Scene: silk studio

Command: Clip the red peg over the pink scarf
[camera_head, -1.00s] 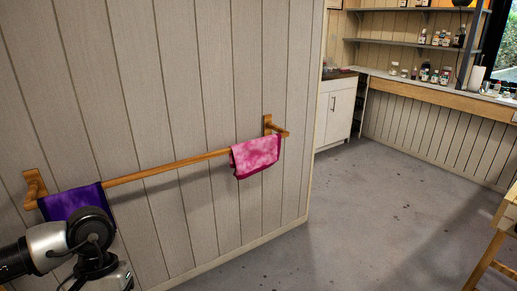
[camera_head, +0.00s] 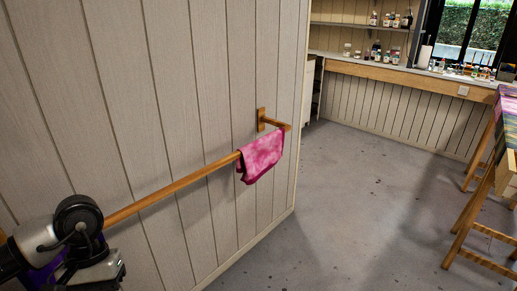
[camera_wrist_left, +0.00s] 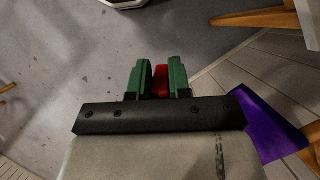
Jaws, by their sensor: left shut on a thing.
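The pink scarf (camera_head: 262,157) hangs folded over the right end of a wooden rail (camera_head: 172,189) on the panelled wall. The red peg (camera_wrist_left: 160,80) is held between the green fingers of my left gripper (camera_wrist_left: 159,79) in the left wrist view. In the head view my left arm (camera_head: 70,245) is at the lower left, well left of the pink scarf, and its fingertips and the peg are hidden there. My right gripper is not in view.
A purple scarf (camera_wrist_left: 262,128) hangs beside my left gripper in the left wrist view; my arm mostly covers it in the head view. A wall bracket (camera_head: 262,120) holds the rail's right end. Grey floor (camera_head: 350,200) lies open to the right, with a wooden trestle (camera_head: 470,215) beyond.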

